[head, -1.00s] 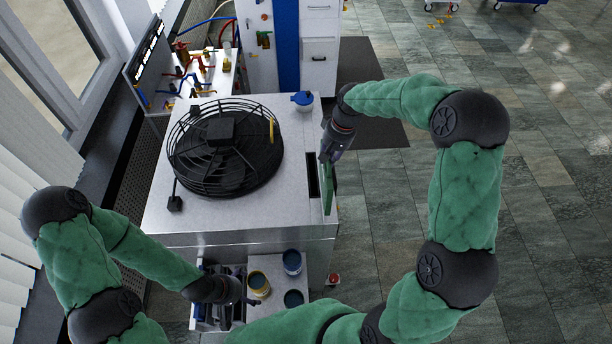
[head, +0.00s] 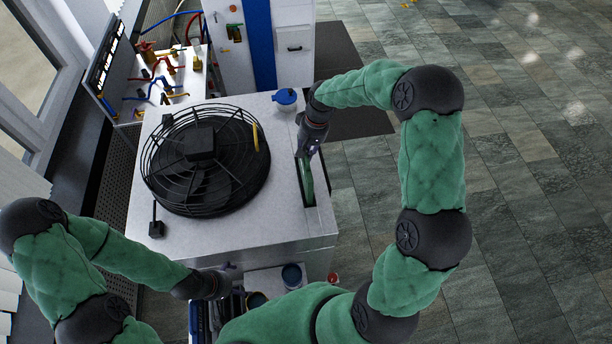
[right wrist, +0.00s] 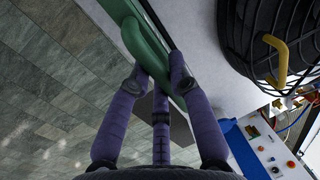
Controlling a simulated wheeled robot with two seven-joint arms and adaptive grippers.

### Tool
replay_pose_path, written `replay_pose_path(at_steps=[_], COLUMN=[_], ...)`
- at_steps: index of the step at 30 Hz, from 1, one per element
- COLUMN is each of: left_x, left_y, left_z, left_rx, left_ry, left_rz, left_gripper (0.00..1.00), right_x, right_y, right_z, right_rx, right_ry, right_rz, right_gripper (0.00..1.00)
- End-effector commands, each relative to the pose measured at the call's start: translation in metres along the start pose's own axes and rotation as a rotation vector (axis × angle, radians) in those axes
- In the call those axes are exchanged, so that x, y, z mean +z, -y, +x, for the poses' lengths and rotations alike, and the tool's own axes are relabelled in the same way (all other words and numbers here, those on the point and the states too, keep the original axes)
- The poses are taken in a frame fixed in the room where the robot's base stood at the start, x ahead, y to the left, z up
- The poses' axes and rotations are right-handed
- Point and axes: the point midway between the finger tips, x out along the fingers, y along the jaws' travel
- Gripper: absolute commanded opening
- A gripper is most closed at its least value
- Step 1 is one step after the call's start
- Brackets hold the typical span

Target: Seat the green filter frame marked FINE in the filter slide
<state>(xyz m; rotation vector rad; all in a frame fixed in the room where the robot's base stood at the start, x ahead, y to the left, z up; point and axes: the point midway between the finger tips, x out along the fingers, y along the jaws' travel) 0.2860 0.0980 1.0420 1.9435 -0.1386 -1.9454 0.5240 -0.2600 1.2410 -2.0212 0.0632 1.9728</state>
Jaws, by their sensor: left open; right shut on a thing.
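The green filter frame (head: 307,184) is held by my right gripper (head: 309,151) at the dark slot of the filter slide (head: 311,203), in the right part of the metal housing's top. The frame lines up with the slot; how deep it sits cannot be told. In the right wrist view, the gripper's fingers (right wrist: 157,78) close on the frame's rounded green edge (right wrist: 146,45). No FINE marking is legible. My left gripper (head: 226,277) is open, low in front of the housing, above the lower shelf; its fingers are partly hard to see.
A black caged fan (head: 205,165) fills the top left of the housing (head: 275,210). A blue-lidded jar (head: 286,98) stands at the top's back right. Cups (head: 292,275) stand on the lower shelf. Coloured hoses and valves are behind. Open floor lies to the right.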

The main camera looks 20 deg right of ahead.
Motion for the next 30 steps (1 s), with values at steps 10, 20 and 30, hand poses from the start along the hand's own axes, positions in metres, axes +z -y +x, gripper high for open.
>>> replay_pose_path(at_steps=[10,20,30], left_x=[-0.001,-0.002,-0.002], left_y=[0.01,0.016,0.018], left_z=[0.027,0.044,0.051], left_rx=[0.0,0.0,0.0], left_ry=[-0.001,-0.001,-0.001], left_rz=[0.0,0.0,0.0], left_gripper=[1.0,1.0,1.0], right_x=[-0.001,0.0,-0.001], right_y=[-0.01,-0.017,-0.02], right_z=[0.052,0.087,0.103], right_rx=[-0.001,-0.001,0.0], right_ry=[-0.002,0.0,-0.003], right_rz=[0.001,0.001,0.0], right_gripper=[0.0,0.0,0.0])
